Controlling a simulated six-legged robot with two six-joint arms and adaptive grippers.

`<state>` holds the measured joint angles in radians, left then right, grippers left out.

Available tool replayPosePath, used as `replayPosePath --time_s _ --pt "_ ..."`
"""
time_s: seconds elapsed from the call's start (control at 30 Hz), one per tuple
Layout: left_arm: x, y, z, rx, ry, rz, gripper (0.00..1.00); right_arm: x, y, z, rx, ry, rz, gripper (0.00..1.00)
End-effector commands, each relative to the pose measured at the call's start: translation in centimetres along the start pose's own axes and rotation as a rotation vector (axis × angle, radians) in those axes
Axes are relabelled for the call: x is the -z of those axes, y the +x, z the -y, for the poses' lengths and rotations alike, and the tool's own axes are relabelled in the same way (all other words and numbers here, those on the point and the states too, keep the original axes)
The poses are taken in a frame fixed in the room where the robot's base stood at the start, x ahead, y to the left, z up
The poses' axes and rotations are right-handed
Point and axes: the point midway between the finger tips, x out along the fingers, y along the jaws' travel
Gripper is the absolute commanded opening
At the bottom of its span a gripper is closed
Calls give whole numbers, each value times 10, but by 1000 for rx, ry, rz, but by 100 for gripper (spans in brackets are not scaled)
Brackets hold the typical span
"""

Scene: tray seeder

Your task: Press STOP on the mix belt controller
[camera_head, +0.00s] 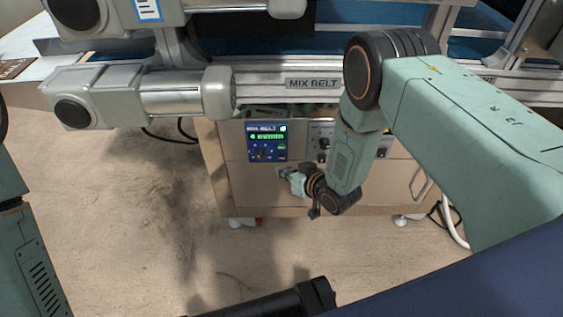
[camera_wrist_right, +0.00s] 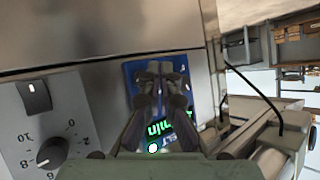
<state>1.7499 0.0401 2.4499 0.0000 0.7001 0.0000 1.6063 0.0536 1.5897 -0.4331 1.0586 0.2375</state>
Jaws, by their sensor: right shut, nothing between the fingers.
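The mix belt controller (camera_head: 267,150) is a small blue panel on the front of the beige cabinet, headed "MIX BELT". My right gripper (camera_head: 281,172) is shut and empty, just below the panel in the head view. In the right wrist view the shut fingers (camera_wrist_right: 160,68) lie across the blue panel (camera_wrist_right: 131,72) and hide much of it. I cannot make out the STOP button or whether the fingers touch the panel. My left gripper is out of view.
A grey control plate (camera_head: 321,141) with a knob and a switch sits right of the panel; it also shows in the right wrist view (camera_wrist_right: 50,125). A conveyor rail labelled "MIX BELT" (camera_head: 313,83) and a motor (camera_head: 150,95) overhang the cabinet (camera_head: 250,187).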

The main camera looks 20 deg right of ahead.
Motion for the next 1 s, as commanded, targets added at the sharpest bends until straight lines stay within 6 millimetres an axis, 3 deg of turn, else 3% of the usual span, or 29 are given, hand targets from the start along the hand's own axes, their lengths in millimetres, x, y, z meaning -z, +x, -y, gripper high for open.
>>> replayPosePath --time_s 0.23,1.0 --pt "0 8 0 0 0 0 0 7 10 -8 -1 1 -1 0" --pt "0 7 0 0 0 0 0 8 10 -8 0 0 0 0"
